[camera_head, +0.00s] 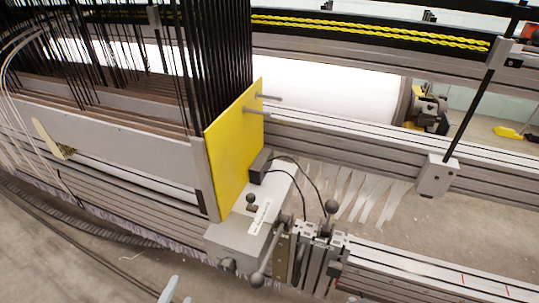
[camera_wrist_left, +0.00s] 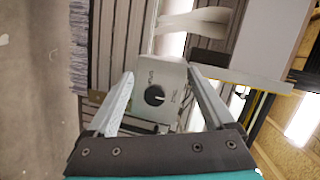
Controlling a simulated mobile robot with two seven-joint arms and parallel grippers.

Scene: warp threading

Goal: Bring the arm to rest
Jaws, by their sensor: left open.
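My left gripper (camera_head: 176,291) shows at the bottom edge of the head view, as two pale fingertips. In the left wrist view its two fingers (camera_wrist_left: 160,72) are spread apart with nothing held between them. Beyond them is a grey box with a dark round knob (camera_wrist_left: 155,96), seen through the gap; the gripper appears apart from it. A grey box (camera_head: 233,240) also stands below the yellow plate in the head view, right of and above my fingertips. My right gripper is in neither view.
The loom frame fills the upper part of the head view, with black vertical rods (camera_head: 215,60), a yellow end plate (camera_head: 234,140) and a white roller (camera_head: 330,90). Metal rails (camera_head: 430,275) and levers (camera_head: 330,207) are at lower right. Floor (camera_head: 60,260) is open at lower left.

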